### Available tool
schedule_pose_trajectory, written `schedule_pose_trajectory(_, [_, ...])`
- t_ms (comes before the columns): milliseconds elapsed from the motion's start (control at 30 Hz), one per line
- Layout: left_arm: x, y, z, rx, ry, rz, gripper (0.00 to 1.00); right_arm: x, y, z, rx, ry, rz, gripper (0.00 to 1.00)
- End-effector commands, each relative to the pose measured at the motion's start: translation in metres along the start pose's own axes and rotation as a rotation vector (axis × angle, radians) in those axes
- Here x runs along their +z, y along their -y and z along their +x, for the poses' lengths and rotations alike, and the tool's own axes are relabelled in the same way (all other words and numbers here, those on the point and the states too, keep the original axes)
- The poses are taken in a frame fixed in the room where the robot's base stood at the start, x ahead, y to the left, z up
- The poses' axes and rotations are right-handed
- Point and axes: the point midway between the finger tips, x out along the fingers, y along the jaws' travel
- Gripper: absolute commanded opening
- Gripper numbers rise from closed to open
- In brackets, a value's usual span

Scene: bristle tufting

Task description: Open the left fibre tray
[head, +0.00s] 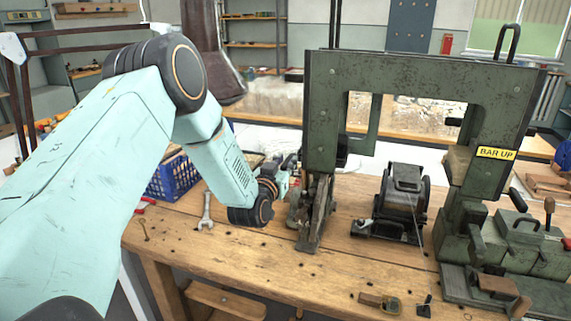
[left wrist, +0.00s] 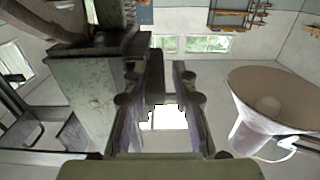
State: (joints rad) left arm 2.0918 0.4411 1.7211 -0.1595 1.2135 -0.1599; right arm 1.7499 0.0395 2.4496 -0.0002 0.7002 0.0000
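The dark green bench machine (head: 425,75) has an upright frame with a yellow "BAR UP" label on its right post. I cannot clearly pick out a left fibre tray in either view; my left arm hides part of the area beside the left post. My left gripper (head: 288,180) is beside the foot of that left post, above the bench. In the left wrist view, its two fingers (left wrist: 156,85) stand apart with a gap between them. A green post (left wrist: 85,95) stands just left of the fingers there. I see nothing clearly held. My right gripper is not in view.
The wooden bench (head: 235,255) is clear at its front left. A blue crate (head: 172,178) and a wrench (head: 205,211) lie left of my left gripper. A dark reel unit (head: 403,200) stands inside the frame. A green handled block (head: 520,235) stands at right.

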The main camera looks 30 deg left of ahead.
Motion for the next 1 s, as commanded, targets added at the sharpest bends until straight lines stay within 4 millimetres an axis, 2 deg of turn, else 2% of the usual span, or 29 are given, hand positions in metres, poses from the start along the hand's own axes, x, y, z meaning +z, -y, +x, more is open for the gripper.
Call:
schedule_pose_trajectory(67, [0.000,-0.001,0.001,0.001,-0.001,0.000,0.25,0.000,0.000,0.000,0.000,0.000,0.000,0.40])
schedule_pose_trajectory(367, [0.000,-0.002,0.001,0.003,0.000,0.001,0.00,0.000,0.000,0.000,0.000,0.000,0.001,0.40])
schedule_pose_trajectory(867, [0.001,-0.002,0.001,0.002,0.003,0.001,0.00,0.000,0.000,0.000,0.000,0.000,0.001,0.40])
schedule_pose_trajectory(1000, [0.000,0.008,0.001,-0.002,0.004,-0.002,0.00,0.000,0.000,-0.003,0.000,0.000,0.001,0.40])
